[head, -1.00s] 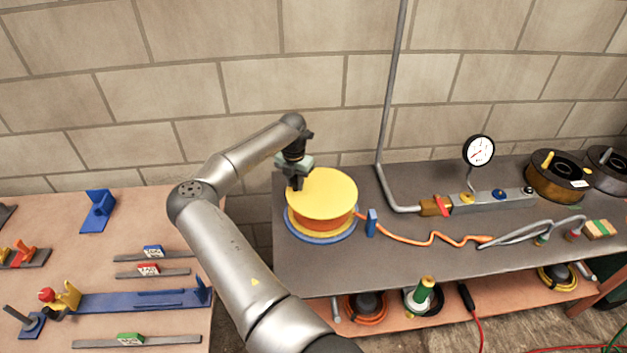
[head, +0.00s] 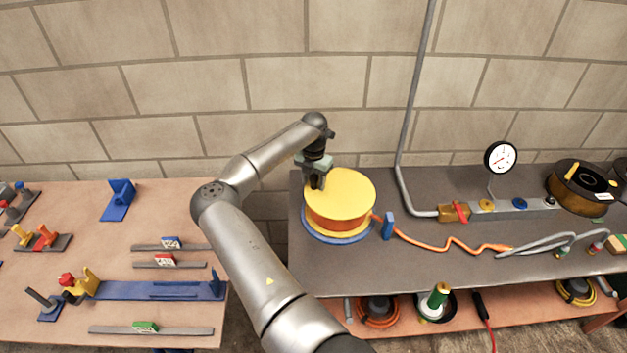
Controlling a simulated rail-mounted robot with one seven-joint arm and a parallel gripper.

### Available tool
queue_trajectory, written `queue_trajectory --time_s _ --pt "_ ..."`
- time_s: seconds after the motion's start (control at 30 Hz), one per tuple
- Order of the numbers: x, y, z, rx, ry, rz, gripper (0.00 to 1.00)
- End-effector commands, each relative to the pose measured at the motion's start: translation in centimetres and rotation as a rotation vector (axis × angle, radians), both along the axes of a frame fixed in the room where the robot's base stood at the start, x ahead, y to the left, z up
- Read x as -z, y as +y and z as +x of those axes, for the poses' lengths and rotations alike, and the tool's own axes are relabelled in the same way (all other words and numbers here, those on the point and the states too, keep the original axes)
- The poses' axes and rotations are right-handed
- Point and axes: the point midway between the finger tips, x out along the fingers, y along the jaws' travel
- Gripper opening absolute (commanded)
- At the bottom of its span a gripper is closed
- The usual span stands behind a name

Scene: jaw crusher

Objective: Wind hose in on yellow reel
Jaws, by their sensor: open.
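The yellow reel (head: 346,192) stands upright on the dark bench top, on a blue round base (head: 326,234). Orange hose is wound around its drum below the yellow top disc. The loose orange hose (head: 432,245) leaves the reel on the right, passes a small blue guide (head: 388,226) and runs in waves along the bench toward grey hoses. My gripper (head: 317,184) points down at the back left edge of the yellow disc. Its jaws are open. Its fingertips are small and partly hidden, so I cannot tell whether they touch the reel. No crank handle is clearly visible.
A pressure gauge (head: 501,158) stands behind a grey valve manifold (head: 497,206). A dark drum (head: 580,186) with a yellow handle is at the far right. A lower shelf holds several coils. A separate table (head: 110,235) with blue fixtures is at left.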

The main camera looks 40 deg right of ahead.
Motion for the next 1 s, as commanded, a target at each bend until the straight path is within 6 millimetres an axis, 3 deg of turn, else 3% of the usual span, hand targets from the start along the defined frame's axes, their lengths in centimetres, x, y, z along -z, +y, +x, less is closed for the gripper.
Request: queue_trajectory --time_s 0.17,0.5,0.87,1.0 --pt "-1.5 0.0 0.0 -0.001 -0.002 0.000 0.47" --pt "-6.8 0.0 0.0 -0.002 0.001 -0.003 0.47" --pt "-7.5 0.1 0.0 -0.003 -0.001 -0.001 0.47" --pt "-7.8 0.0 -0.4 -0.016 -0.011 0.009 0.08"
